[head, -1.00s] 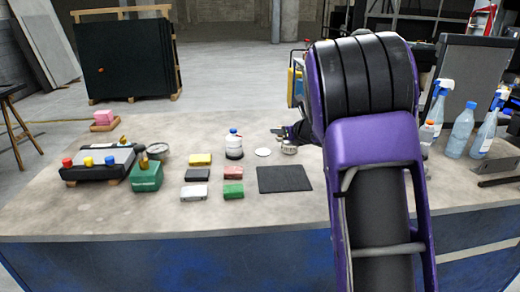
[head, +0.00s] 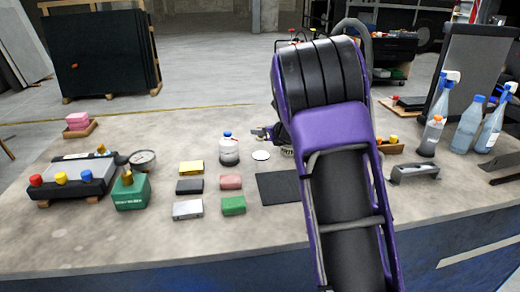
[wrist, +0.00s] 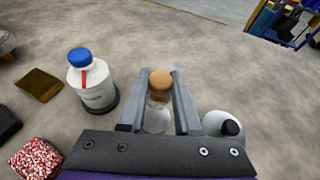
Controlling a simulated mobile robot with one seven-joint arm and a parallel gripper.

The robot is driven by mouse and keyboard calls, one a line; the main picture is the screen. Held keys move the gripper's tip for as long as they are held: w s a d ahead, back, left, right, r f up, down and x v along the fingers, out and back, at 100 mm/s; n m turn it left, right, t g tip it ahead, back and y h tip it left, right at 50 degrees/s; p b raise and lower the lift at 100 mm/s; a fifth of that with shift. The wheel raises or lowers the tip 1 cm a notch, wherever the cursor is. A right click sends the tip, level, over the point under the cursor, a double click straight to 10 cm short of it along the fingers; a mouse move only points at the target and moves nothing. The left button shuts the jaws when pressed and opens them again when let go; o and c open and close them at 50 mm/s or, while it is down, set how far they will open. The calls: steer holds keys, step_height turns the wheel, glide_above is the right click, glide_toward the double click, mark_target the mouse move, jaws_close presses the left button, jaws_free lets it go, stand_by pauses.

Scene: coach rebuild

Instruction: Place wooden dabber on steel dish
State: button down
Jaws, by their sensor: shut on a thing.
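The wooden dabber (wrist: 160,82) has a round brown top and sits between the fingers of my gripper (wrist: 160,92) in the wrist view. My gripper is shut on it. A pale round patch shows just below the dabber in that view; I cannot tell whether it is the dish or part of the held thing. In the head view, a small pale disc, which looks like the steel dish (head: 261,155), lies right of the blue-capped bottle. My gripper (head: 262,133) shows there just behind the disc, partly hidden by my arm. The dabber cannot be made out in the head view.
A blue-capped white bottle (wrist: 93,82) stands close left of my gripper. A pale round item with a black knob (wrist: 230,127) is close on the right. Small blocks, a dark mat (head: 277,188) and a green box (head: 131,192) occupy the bench. Spray bottles stand far right.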

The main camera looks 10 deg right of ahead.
mark_target(261, 155)
steer(key=shift+f+b, duration=0.3)
steer(key=shift+f, duration=2.35)
steer(key=shift+f, duration=0.2)
steer(key=c, duration=0.6)
jaws_free()
steer(key=shift+r, duration=0.1)
steer(key=shift+r, duration=0.2)
steer(key=v, duration=1.2)
